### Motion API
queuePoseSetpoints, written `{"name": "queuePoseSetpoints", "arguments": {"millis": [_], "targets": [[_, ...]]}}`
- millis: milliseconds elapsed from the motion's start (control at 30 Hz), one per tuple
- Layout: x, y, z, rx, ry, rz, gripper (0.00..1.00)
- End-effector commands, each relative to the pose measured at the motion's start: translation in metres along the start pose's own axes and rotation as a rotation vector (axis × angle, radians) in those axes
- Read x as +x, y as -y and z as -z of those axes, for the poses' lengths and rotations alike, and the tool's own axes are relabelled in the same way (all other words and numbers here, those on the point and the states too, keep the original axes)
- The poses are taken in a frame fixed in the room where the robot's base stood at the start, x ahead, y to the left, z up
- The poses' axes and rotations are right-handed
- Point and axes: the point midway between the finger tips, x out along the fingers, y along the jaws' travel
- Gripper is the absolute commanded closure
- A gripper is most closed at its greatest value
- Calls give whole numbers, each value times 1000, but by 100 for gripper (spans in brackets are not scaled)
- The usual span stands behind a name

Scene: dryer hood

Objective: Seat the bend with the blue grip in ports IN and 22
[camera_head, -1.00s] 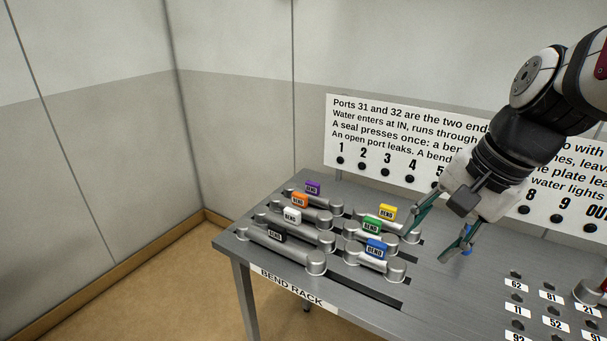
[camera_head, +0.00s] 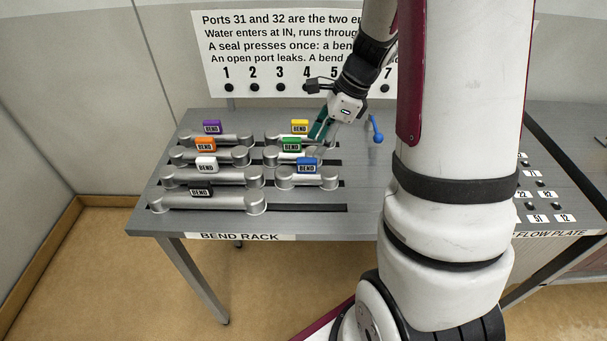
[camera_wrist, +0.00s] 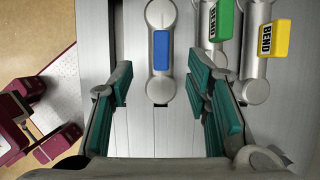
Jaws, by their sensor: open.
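The bend with the blue grip (camera_head: 307,164) lies at the front of the rack's right column, a grey tube with a round end at each side. In the wrist view its blue grip (camera_wrist: 161,52) is centred ahead, between the lines of my two fingers. My gripper (camera_head: 321,142) is open and empty, above the right column by the green and blue grips. The fingers (camera_wrist: 160,85) stand apart on either side of the bend's line, not touching it. The flow plate (camera_head: 560,217) is partly hidden behind my arm; a label 22 (camera_head: 521,195) shows at its edge. Port IN is not visible.
Bends with green (camera_head: 291,145) and yellow (camera_head: 300,126) grips lie just behind the blue one. Purple, orange, white and black-gripped bends fill the left column. A blue-knobbed lever (camera_head: 376,130) stands to the right. The sign (camera_head: 290,50) stands behind the rack.

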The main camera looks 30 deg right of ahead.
Motion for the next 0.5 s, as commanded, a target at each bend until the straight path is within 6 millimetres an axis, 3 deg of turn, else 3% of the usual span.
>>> {"name": "queuePoseSetpoints", "arguments": {"millis": [100,367,500], "targets": [[19,0,0,0,1,-3,56],[37,0,0,-2,0,-2,56],[57,1,1,-1,-1,-5,56]]}}
